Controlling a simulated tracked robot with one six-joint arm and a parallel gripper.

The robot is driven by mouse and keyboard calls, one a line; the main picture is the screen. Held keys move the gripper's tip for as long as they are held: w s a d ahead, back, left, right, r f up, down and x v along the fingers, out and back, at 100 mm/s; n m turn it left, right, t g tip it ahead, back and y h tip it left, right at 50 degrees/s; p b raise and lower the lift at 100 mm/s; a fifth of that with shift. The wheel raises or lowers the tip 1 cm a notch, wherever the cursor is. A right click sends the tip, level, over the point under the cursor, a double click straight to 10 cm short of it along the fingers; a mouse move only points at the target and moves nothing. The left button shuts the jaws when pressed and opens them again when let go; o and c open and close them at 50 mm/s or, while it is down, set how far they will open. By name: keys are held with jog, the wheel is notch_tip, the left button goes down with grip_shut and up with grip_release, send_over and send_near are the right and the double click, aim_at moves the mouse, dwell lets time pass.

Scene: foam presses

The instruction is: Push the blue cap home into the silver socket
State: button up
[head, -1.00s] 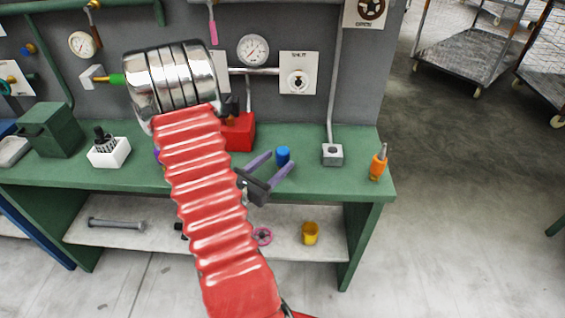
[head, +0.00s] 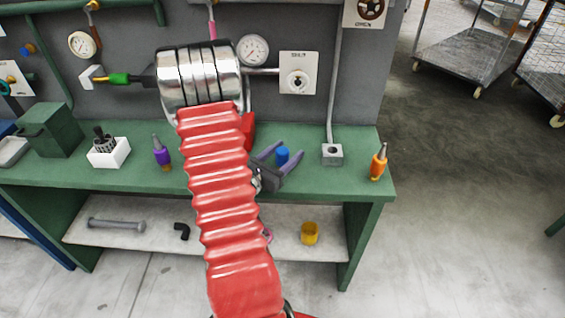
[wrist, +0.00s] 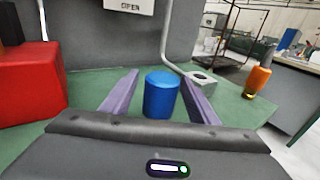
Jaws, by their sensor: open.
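The blue cap (head: 283,155) stands upright on the green bench top. In the wrist view the blue cap (wrist: 161,95) sits between the two purple fingers of my gripper (wrist: 158,92), with a gap visible on each side. My gripper (head: 279,160) is open around the cap in the head view, and whether it touches the cap cannot be told.
A red box (wrist: 30,84) stands on the bench left of my gripper. An orange bottle (head: 378,162) stands near the right bench edge. A pipe (head: 335,80) runs down the wall behind the socket. A purple bottle (head: 161,152) and white holder (head: 109,151) stand further left.

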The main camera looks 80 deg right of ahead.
jog(key=shift+x, duration=1)
jog(key=c, duration=1.3)
jog(key=shift+r, duration=0.15)
notch_tip(320, 180, up, 10)
dwell(0.6)
